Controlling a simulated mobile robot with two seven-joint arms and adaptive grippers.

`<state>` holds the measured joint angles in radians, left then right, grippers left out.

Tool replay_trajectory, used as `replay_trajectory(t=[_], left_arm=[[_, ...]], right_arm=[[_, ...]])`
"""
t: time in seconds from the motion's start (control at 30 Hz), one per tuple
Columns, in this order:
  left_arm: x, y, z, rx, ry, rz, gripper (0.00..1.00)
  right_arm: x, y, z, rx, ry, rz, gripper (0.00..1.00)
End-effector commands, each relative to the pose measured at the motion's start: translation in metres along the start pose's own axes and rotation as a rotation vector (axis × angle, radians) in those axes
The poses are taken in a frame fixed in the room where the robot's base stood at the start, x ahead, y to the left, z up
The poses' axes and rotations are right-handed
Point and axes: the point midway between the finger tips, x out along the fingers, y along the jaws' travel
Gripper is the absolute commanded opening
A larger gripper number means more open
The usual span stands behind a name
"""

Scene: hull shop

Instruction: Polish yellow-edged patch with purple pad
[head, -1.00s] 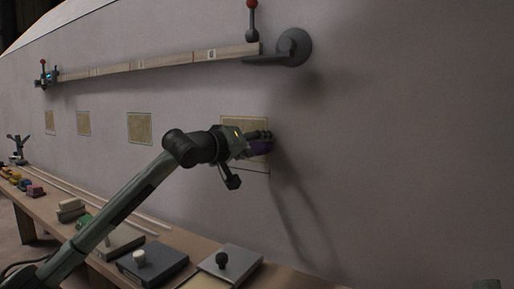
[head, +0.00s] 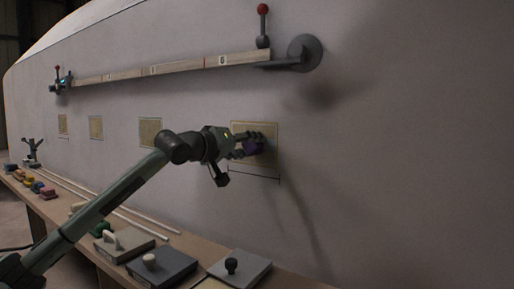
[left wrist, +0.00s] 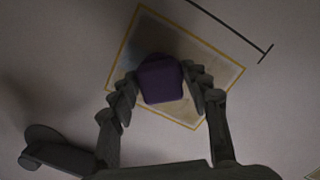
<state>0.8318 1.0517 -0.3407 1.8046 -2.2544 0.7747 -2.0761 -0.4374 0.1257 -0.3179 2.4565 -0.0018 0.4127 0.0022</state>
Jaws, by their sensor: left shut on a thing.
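The yellow-edged patch (head: 269,130) is the nearest of several square patches on the pale hull wall. In the left wrist view the patch (left wrist: 210,67) shows a yellow border around a mottled tan face. My left gripper (head: 262,144) is in front of the patch, shut on the purple pad (head: 253,148). The pad (left wrist: 160,80) shows between the fingers in the left wrist view, over the patch's face. I cannot tell whether the pad touches the surface. A black bracketed line (head: 254,174) runs below the patch. My right gripper is not in view.
A wooden batten (head: 165,68) is clamped across the hull above the patches, with a grey round mount (head: 307,52) at its right end. A bench below holds coloured pads, thin strips and flat blocks with knobs, including a grey one (head: 240,268). The hull at right is bare.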

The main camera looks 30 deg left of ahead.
Motion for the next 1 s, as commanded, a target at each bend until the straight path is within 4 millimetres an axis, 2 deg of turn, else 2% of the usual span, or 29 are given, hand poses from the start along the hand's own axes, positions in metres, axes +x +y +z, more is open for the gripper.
replay_trajectory(t=[0.33, 1.0], left_arm=[[-0.001, -0.011, -0.008, -0.001, 0.000, -0.003, 0.22], [-0.005, -0.045, -0.038, -0.001, -0.001, -0.003, 0.22]], right_arm=[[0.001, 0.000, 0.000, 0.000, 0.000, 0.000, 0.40], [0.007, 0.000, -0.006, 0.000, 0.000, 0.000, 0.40]])
